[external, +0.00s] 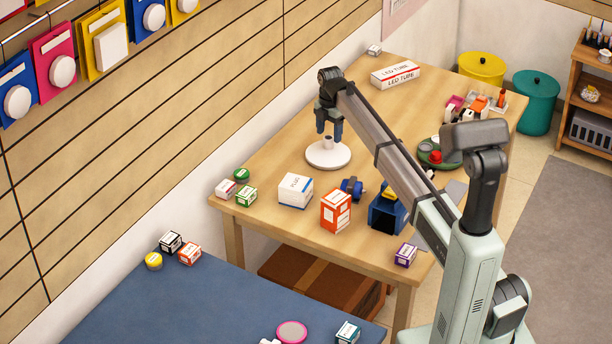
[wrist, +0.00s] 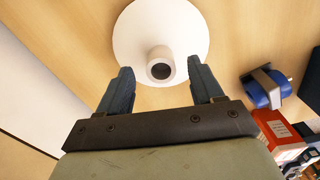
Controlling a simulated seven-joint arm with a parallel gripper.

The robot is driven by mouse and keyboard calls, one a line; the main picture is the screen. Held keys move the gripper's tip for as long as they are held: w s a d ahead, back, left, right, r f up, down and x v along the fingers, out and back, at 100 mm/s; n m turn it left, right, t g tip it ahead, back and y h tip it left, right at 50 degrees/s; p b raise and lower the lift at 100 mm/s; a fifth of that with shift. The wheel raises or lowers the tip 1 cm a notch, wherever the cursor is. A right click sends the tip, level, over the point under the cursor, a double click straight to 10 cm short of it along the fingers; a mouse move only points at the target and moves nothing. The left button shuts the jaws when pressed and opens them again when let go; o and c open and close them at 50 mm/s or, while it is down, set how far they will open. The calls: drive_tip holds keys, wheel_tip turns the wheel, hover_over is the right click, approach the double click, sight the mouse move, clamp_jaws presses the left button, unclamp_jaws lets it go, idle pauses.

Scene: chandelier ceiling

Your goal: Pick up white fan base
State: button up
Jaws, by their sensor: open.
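The white fan base (external: 328,155) is a round white disc with a short hollow post, standing upright on the wooden table. In the wrist view the fan base (wrist: 160,30) lies ahead of the fingers, its post with a dark hole showing in line with the gap between them. My gripper (external: 329,130) is above the fan base, fingers pointing down, with the post just beneath or between the tips. In the wrist view my gripper (wrist: 160,80) is open, with a finger on each side of the post and visible space around it. I cannot tell the exact height gap.
A white box (external: 295,190), an orange box (external: 336,210) and a blue motor-like part (external: 352,188) stand in front of the base. An LED tube box (external: 395,74) lies behind. A green tray (external: 438,155) is at right. Bare wood surrounds the base.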

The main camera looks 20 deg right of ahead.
sight(328, 138)
wheel_tip(328, 138, down, 4)
drive_tip(key=shift+s+a+r, duration=0.1)
drive_tip(key=shift+a, duration=0.05)
clamp_jaws()
idle(0.6)
drive_tip(key=shift+r, duration=0.1)
